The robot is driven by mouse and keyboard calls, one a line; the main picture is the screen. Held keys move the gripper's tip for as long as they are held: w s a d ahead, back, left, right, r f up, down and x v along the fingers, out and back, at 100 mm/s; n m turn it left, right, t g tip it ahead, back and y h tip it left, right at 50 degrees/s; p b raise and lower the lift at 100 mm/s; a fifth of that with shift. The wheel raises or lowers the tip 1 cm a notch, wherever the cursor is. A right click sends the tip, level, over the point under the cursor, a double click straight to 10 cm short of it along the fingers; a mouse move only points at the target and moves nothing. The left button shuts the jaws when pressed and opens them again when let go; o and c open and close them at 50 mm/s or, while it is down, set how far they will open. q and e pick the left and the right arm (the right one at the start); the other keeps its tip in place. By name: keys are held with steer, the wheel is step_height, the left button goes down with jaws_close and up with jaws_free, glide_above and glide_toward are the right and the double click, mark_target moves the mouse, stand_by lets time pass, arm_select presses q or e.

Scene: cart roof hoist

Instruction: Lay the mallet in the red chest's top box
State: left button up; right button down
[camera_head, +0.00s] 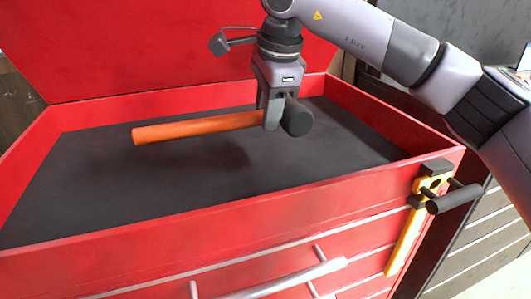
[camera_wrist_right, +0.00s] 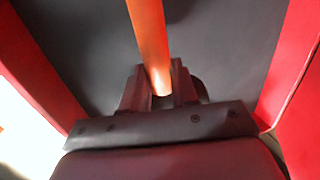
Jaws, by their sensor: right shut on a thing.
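The mallet has an orange handle (camera_head: 195,128) and a dark cylindrical head (camera_head: 298,118). My right gripper (camera_head: 271,116) points down and is shut on the handle close to the head. The mallet lies about level over the dark floor of the red chest's top box (camera_head: 330,198), handle end to the left. A shadow shows under it; I cannot tell whether it touches the floor. In the right wrist view the handle (camera_wrist_right: 149,40) runs between the fingers (camera_wrist_right: 160,88), and the head is mostly hidden. My left gripper is not in view.
The red lid (camera_head: 150,45) stands open behind the box. A yellow tool with a black handle (camera_head: 406,235) hangs at the chest's right front corner. Drawer handles (camera_head: 285,280) jut from the front. The box floor around the mallet is clear.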

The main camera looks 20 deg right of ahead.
step_height(320, 180, down, 8)
steer(key=shift+r+b, duration=0.2)
steer(key=shift+b, duration=0.2)
steer(key=c, duration=0.9)
jaws_free()
steer(key=shift+f, duration=0.1)
steer(key=shift+o, duration=0.2)
steer(key=p+v, duration=0.1)
steer(key=v, duration=1.1)
